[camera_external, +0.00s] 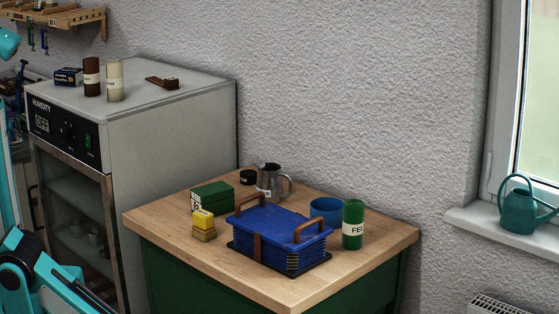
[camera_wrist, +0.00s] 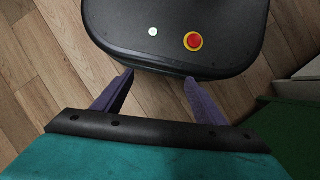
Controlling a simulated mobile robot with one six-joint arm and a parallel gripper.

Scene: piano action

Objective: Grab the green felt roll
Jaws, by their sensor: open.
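The green felt roll (camera_external: 353,224) stands upright near the right corner of the wooden table top, with a white label reading "FEL". It is right of the blue case and in front of the blue bowl. My gripper (camera_wrist: 158,82) shows in the wrist view with its two purple fingers apart and nothing between them. It points down toward a black rounded panel with a red button, over a wood floor. The felt roll is not in the wrist view. In the external view only parts of my teal arm show at the left edge, and the gripper is not visible there.
A blue case with brown handles (camera_external: 280,239) fills the table's middle. A grey humidity cabinet (camera_external: 170,130) is left; a watering can (camera_external: 524,207) sits right.

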